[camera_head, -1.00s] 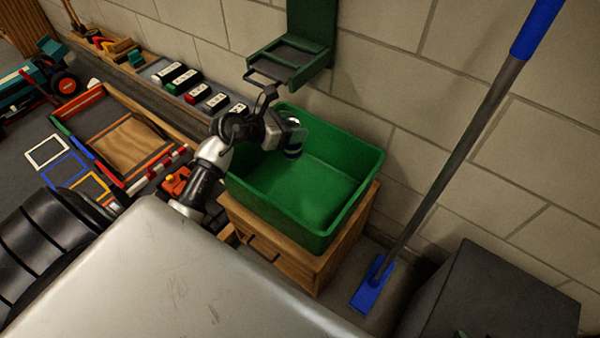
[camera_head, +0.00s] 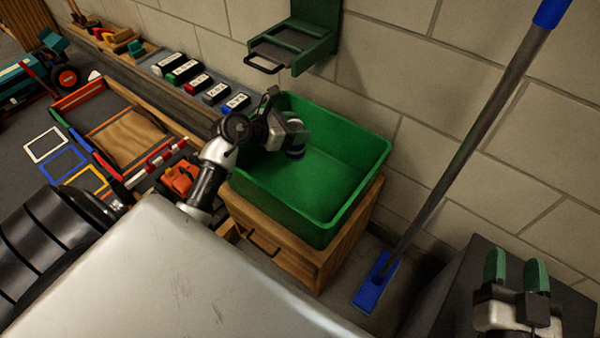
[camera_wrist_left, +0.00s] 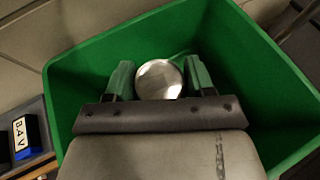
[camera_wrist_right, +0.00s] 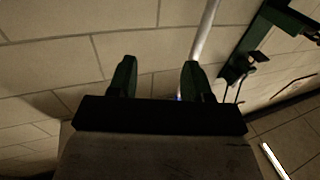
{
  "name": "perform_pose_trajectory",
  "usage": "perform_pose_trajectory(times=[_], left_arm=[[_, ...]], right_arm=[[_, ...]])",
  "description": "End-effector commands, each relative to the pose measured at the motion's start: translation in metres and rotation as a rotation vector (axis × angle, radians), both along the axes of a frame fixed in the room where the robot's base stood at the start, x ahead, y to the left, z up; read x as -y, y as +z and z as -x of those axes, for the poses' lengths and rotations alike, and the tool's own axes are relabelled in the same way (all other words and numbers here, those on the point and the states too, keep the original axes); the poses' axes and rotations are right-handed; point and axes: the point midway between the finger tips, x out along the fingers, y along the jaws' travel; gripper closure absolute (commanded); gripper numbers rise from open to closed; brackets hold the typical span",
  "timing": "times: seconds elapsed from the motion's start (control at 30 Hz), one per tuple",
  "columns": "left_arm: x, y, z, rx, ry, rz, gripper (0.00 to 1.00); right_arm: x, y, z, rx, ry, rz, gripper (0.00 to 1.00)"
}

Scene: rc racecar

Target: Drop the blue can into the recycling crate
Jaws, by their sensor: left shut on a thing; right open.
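The green recycling crate (camera_head: 325,190) stands open on a wooden cabinet; it also fills much of the left wrist view (camera_wrist_left: 75,85). My left gripper (camera_head: 293,142) reaches over the crate's left part, inside its outline. In the left wrist view the can's round silver top (camera_wrist_left: 159,80) sits between the fingers. My right gripper (camera_head: 516,268) is open and empty at the lower right; its fingers (camera_wrist_right: 158,80) show apart in the right wrist view.
A green wall bracket (camera_head: 295,45) hangs behind the crate. A blue-headed mop (camera_head: 376,283) leans on the wall to the right. A dark box (camera_head: 468,265) stands at lower right. The wooden cabinet (camera_head: 320,265) supports the crate. Labelled blocks (camera_head: 197,85) line the left shelf.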

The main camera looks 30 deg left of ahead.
Motion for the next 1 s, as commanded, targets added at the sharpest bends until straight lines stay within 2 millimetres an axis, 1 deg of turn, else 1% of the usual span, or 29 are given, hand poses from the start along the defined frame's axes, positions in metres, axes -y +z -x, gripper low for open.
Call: perform_pose_trajectory(times=[0.1,0.23,0.57,0.6,0.73,0.77,1.0], left_arm=[[0.0,-0.005,0.0,0.001,0.001,0.001,0.68],[0.0,-0.006,0.0,0.001,0.001,0.0,0.68],[0.0,-0.006,0.0,0.0,0.001,0.0,0.68],[0.0,-0.006,0.0,0.0,0.001,0.0,0.4],[0.0,-0.006,0.0,0.0,0.001,0.0,0.2],[0.0,-0.006,0.0,0.0,0.001,0.0,0.17],[0.0,-0.006,0.0,0.0,0.001,0.0,0.17]], right_arm=[[-0.002,0.009,0.0,0.079,0.005,-0.021,0.51],[-0.003,0.016,0.001,0.13,0.007,-0.034,0.51],[-0.003,0.019,0.001,0.145,0.009,-0.039,0.51],[-0.003,0.019,0.001,0.145,0.009,-0.039,0.51],[-0.003,0.019,0.001,0.144,0.009,-0.038,0.51],[-0.003,0.019,0.001,0.144,0.009,-0.038,0.51],[-0.003,0.018,0.001,0.143,0.008,-0.038,0.51]])
